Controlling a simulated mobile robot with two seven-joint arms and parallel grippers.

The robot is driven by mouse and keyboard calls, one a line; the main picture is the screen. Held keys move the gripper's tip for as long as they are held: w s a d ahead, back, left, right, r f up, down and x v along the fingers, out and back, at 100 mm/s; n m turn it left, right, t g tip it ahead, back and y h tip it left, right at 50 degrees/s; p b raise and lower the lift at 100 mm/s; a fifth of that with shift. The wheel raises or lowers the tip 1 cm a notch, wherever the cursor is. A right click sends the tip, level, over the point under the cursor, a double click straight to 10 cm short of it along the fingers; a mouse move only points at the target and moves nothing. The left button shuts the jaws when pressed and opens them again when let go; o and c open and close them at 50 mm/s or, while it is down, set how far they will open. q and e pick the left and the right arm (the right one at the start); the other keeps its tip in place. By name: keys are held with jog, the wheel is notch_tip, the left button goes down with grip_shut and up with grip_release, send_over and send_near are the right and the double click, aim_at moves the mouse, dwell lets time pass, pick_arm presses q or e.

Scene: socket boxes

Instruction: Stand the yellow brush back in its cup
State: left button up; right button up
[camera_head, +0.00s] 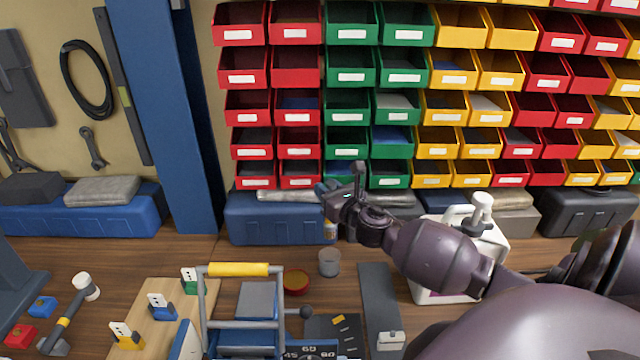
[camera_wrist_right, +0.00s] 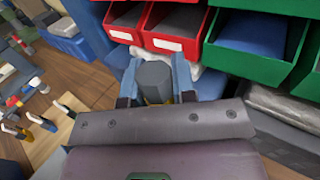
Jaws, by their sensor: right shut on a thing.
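My right gripper (camera_head: 328,190) is shut on the yellow brush (camera_head: 330,229) and holds it above the workbench. The brush hangs below the fingers in the head view, mostly hidden by my gripper. In the right wrist view, a grey cylindrical part of the brush (camera_wrist_right: 154,76), with a little yellow below it, sits between the two blue fingers of my right gripper (camera_wrist_right: 154,82). The small grey cup (camera_head: 329,262) stands upright on the bench, just below the brush in the head view. My left gripper is not in view.
A red round tin (camera_head: 296,281) stands left of the cup, and a blue-grey caddy with a yellow handle (camera_head: 239,269) is in front. A blue case (camera_head: 275,222) and bins are behind.

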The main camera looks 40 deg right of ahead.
aim_at(333, 231)
jog(key=shift+s+f, duration=0.15)
jog(key=shift+f, duration=0.35)
jog(key=shift+f+b, duration=0.35)
jog(key=shift+b, duration=0.1)
jog(key=shift+f+b, duration=0.65)
jog(key=shift+f, duration=0.1)
notch_tip(333, 231, down, 2)
jog(key=shift+b, duration=0.95)
notch_tip(333, 231, down, 3)
jog(key=b, duration=0.2)
jog(key=shift+f+b, duration=0.2)
jog(key=shift+b, duration=0.1)
pick_arm(q)
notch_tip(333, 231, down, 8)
jog(key=b, duration=0.2)
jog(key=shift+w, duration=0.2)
pick_arm(e)
jog(key=shift+f, duration=1.45)
